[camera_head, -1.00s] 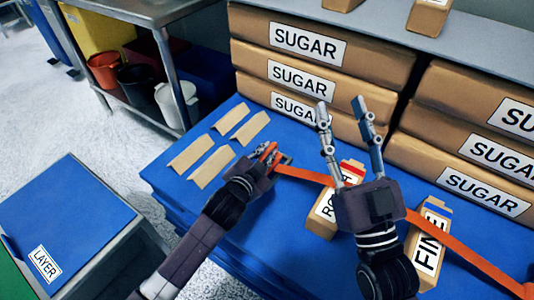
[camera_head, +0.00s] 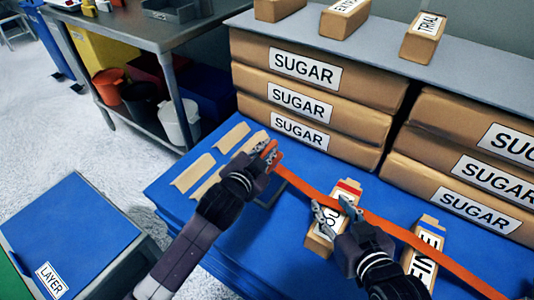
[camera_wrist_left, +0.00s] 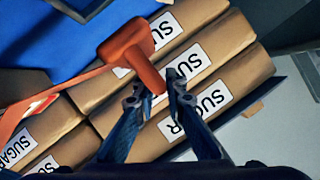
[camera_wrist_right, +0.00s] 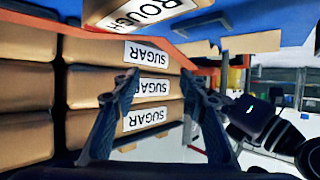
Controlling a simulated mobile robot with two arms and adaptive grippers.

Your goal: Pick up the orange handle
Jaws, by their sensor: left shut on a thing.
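The orange handle (camera_head: 271,149) is in my left gripper (camera_head: 266,154), held above the blue table surface. In the left wrist view the handle (camera_wrist_left: 128,42) is T-shaped, and my left fingertips (camera_wrist_left: 158,90) are shut on the end of its stem. A long orange strap (camera_head: 420,243) runs from near the handle across the table to the lower right. My right gripper (camera_head: 335,207) is open near the ROUGH box (camera_head: 321,238), partly covering it. In the right wrist view nothing shows between its fingers (camera_wrist_right: 162,78).
Stacked SUGAR bags (camera_head: 300,97) stand behind, under a grey shelf (camera_head: 400,55). A FINE box (camera_head: 425,258) stands at right. Several tan cardboard pieces (camera_head: 193,172) lie at the table's left. A blue-topped LAYER block (camera_head: 70,225) stands apart at lower left.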

